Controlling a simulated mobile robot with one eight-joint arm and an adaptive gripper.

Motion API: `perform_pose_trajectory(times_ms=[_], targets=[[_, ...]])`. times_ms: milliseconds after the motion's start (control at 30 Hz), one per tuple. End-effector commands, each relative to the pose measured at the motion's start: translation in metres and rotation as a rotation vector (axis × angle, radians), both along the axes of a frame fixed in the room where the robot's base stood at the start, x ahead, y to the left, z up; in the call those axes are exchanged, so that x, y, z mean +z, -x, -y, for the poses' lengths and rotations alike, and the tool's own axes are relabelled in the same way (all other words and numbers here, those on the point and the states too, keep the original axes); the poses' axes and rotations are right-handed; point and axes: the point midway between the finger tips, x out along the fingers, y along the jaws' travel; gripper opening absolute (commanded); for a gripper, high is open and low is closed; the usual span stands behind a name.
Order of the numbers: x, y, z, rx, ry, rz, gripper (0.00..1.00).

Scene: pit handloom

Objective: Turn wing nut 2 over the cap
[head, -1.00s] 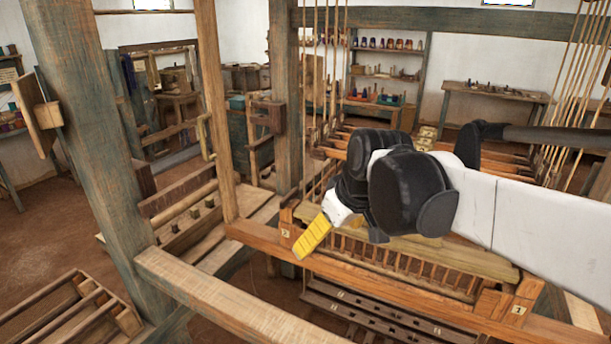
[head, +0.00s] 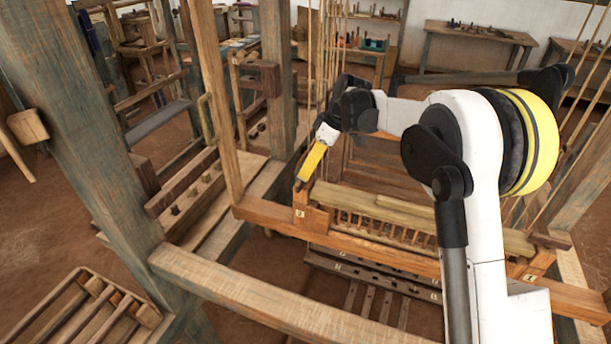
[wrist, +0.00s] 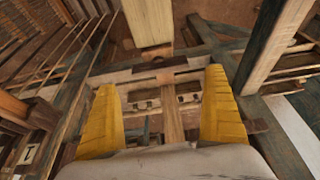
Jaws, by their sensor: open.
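My gripper (head: 308,180) is at the left end of the loom's slatted frame, pointing down beside the block tagged 2 (head: 301,213). In the wrist view my gripper (wrist: 163,82) has its two yellow fingers wide apart, with nothing held between them. A pale wooden bar, which looks like the cap (head: 420,221), lies along the top of the slatted frame. I cannot make out wing nut 2 in either view; it may be hidden or too small. The block tagged 1 (head: 528,277) is at the frame's right end.
A thick post (head: 75,130) stands at the left. A horizontal beam (head: 270,303) crosses in front of the loom. Hanging cords (head: 328,60) are close behind my gripper. In the wrist view a wooden upright (wrist: 275,45) is at the right.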

Motion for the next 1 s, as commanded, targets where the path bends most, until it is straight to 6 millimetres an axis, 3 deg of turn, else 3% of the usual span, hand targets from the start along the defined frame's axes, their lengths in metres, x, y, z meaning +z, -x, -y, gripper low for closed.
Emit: perform_pose_trajectory(times_ms=[100, 300, 500, 733, 767, 867, 900, 1000], targets=[[-0.025, -0.003, -0.01, 0.0, 0.0, 0.0, 1.0], [-0.054, -0.008, -0.021, 0.0, 0.0, 0.001, 1.0], [-0.066, -0.009, -0.026, -0.002, 0.0, 0.0, 1.0], [-0.066, -0.009, -0.026, -0.002, 0.0, 0.0, 1.0], [-0.066, -0.009, -0.026, -0.002, 0.0, 0.0, 0.97], [-0.066, -0.009, -0.026, -0.002, 0.0, 0.0, 0.66], [-0.066, -0.009, -0.026, -0.002, 0.0, 0.0, 0.61], [-0.066, -0.009, -0.026, -0.002, 0.0, 0.0, 0.6]])
